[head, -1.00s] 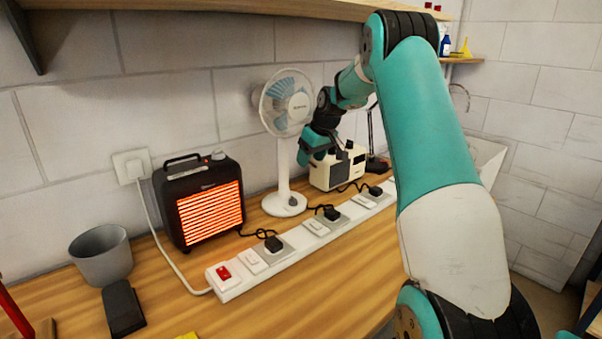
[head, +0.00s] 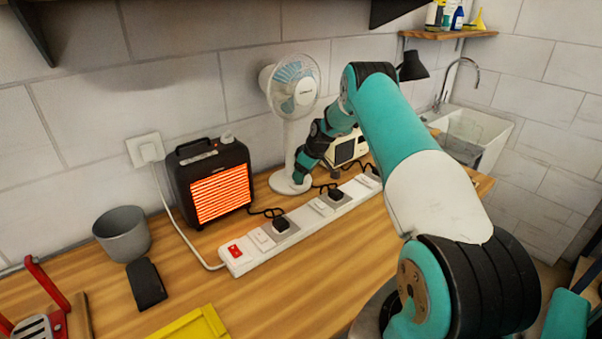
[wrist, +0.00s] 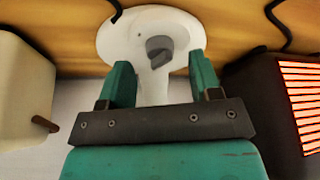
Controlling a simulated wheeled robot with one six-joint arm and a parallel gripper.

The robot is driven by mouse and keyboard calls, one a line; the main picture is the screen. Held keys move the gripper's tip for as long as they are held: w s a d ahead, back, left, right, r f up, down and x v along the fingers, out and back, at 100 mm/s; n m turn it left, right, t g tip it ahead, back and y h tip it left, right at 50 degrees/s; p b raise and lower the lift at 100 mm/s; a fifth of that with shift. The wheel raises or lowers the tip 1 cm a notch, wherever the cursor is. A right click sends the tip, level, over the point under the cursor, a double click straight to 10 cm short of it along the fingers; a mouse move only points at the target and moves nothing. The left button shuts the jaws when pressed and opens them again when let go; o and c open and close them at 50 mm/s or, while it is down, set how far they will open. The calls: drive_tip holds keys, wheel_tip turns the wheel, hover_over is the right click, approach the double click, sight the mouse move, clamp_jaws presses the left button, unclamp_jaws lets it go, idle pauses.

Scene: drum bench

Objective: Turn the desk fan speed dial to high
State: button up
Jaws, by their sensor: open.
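The white desk fan (head: 296,92) stands on the bench against the wall, its round base (head: 287,183) on the wood. In the wrist view the fan base (wrist: 119,35) shows a grey speed dial (wrist: 159,50) on its top. My gripper (wrist: 161,72) is open, with one teal finger on each side of the dial and fan column in that view. The fingertips appear just short of the dial, and I cannot tell whether they touch anything. In the head view my wrist hides the dial and part of the base. The dial's markings are too small to read.
A glowing heater (head: 214,182) stands left of the fan. A cream appliance (head: 347,150) is close on the right. A white power strip (head: 265,240) with plugs and cords runs in front. A grey pot (head: 122,234) and a dark block (head: 146,284) lie further left.

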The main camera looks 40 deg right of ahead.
drive_tip(key=shift+x, duration=1.2)
drive_tip(key=c, duration=0.9)
drive_tip(key=shift+c, duration=0.2)
